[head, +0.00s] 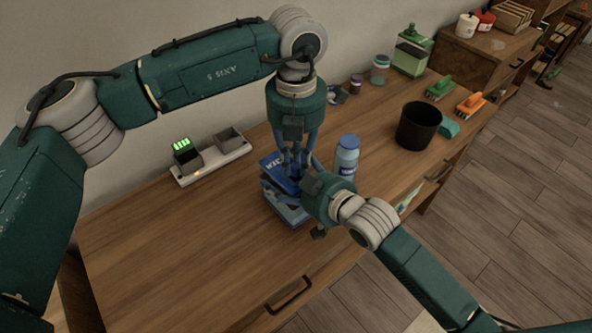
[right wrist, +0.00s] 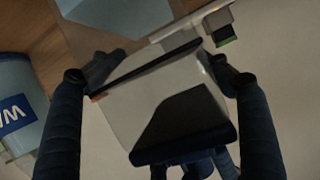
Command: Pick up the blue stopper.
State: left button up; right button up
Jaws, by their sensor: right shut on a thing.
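My right gripper (head: 303,183) is shut on a pale, box-like thing with dark edges and a black patch, seen between its fingers in the right wrist view (right wrist: 165,95). I cannot tell whether this is the blue stopper. My left gripper (head: 297,160) points down from above, close to my right gripper. Whether its fingers are open or shut is unclear. A dark blue lettered box (head: 272,165) lies beside both grippers, over a lighter blue box (head: 283,207). I cannot clearly make out a blue stopper.
A blue bottle (head: 347,160) stands just right of the grippers. A charger strip (head: 213,160) lies at the wall. A black pot (head: 418,127), orange brush (head: 470,104) and green brush (head: 439,88) stand to the right. The front left tabletop is clear.

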aim_at(296, 166)
jog(key=shift+s+f, duration=0.1)
jog(key=shift+f, duration=0.2)
jog(key=o, duration=1.5)
jog(key=shift+c, duration=0.2)
pick_arm(q)
notch_tip(296, 166, up, 10)
pick_arm(e)
jog(key=shift+r, duration=0.1)
jog(key=shift+r, duration=0.15)
